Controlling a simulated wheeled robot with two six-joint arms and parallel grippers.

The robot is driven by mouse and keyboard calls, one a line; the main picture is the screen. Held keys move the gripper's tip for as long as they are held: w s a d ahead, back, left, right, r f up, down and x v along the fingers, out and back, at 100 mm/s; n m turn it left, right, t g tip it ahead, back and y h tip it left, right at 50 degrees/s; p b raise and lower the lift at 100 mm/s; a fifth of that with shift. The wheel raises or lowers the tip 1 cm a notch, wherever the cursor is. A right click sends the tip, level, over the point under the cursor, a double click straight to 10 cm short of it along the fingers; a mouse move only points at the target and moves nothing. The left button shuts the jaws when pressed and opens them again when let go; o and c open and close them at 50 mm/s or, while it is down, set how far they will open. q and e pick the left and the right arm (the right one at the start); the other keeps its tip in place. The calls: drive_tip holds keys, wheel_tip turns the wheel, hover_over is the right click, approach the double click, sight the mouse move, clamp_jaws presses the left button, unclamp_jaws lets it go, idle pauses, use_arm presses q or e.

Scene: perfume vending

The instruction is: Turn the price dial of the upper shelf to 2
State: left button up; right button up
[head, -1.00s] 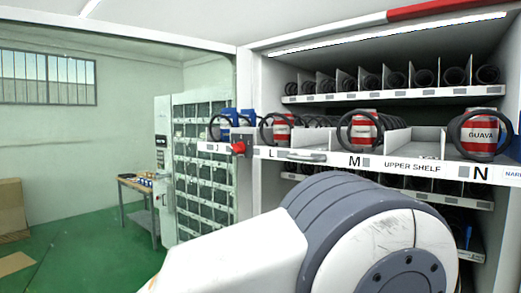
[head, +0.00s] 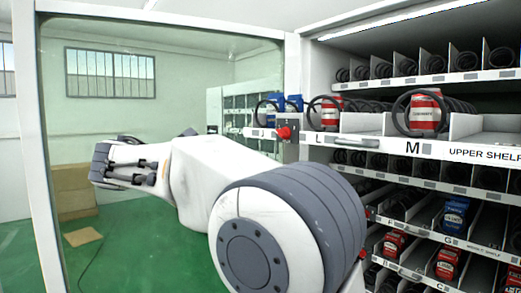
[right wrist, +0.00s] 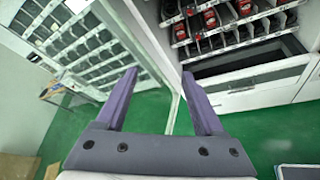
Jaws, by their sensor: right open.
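The red price dial (head: 284,133) sits at the left end of the pulled-out upper shelf (head: 480,154), beside the letter L, in the head view. It looks too small to read its setting. My right arm stretches leftward across the head view below the dial, and its far end is left of the dial and apart from it. My right gripper (right wrist: 159,74) shows in the right wrist view with its two purple fingers apart and nothing between them. The dial is not visible in that view. My left gripper is in no view.
Red cans (head: 425,110) in black spiral coils stand on the upper shelf, and a handle (head: 357,142) sits on its front. Lower shelves hold a blue can (head: 455,215) and red cans. A glass panel with a white frame (head: 295,75) stands left of the shelves. Green floor is open beyond.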

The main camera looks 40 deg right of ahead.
sight(279, 133)
drive_tip(key=s+d+r+m+g+h, duration=0.1)
drive_tip(key=d+r+g+h, duration=0.15)
drive_tip(key=r, duration=0.25)
drive_tip(key=d+r+m+g+h, duration=0.1)
drive_tip(key=d+r+h, duration=0.15)
drive_tip(key=r, duration=0.35)
drive_tip(key=d, duration=0.3)
drive_tip(key=d+p, duration=0.1)
drive_tip(key=d, duration=0.2)
drive_tip(key=d+p, duration=0.1)
drive_tip(key=d, duration=0.2)
drive_tip(key=shift+w+d+f, duration=0.2)
drive_tip(key=shift+w+d, duration=0.05)
drive_tip(key=shift+d, duration=0.1)
drive_tip(key=shift+w+d+f+t, duration=0.1)
drive_tip(key=shift+d+t, duration=0.15)
drive_tip(key=shift+d, duration=0.2)
clamp_jaws()
